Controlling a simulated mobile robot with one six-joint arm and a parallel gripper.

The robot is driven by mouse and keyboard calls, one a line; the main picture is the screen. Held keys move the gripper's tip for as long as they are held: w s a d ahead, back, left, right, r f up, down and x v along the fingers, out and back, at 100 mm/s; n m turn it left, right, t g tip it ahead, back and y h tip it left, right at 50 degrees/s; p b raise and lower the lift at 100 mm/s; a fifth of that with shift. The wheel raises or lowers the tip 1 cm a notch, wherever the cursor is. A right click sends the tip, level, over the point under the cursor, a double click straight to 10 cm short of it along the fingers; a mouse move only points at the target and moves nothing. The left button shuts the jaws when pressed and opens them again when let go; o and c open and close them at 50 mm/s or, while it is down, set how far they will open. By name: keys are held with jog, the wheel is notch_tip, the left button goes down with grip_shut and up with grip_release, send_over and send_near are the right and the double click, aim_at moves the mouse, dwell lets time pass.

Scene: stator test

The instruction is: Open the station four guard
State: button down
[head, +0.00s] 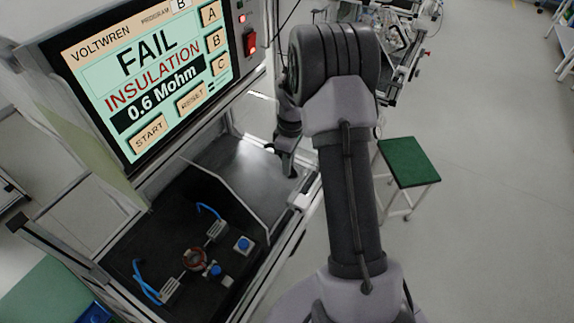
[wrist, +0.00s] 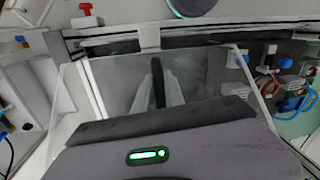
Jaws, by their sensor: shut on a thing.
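The station guard is a clear panel (head: 238,178) at the right part of the test bay, below the screen in the head view. In the wrist view the clear panel (wrist: 108,88) spreads around my fingers. My gripper (head: 285,168) is at the panel's far right side. In the wrist view my gripper (wrist: 157,88) is shut on a dark upright bar, which looks like the guard's handle; the exact contact is partly hidden. The stator (head: 195,258) sits in the left part of the bay, clear of the panel in the head view.
The tester screen (head: 150,75) reads FAIL, insulation 0.6 Mohm. Blue leads, clamps and a blue button (head: 243,244) surround the stator. A red switch (head: 250,42) is beside the screen. A green-topped stool (head: 409,162) stands to the right on open floor.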

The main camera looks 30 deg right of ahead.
dwell(0.3)
jog(key=c, duration=1.7)
grip_release()
jog(key=r+p, duration=0.1)
jog(key=r, duration=0.4)
jog(key=w+d+r+p, duration=0.1)
jog(key=r, duration=0.5)
jog(key=r+p, duration=0.1)
jog(key=r, duration=0.5)
jog(key=shift+w+d+r, duration=0.15)
jog(key=shift+w+d, duration=0.1)
jog(key=shift+d, duration=0.1)
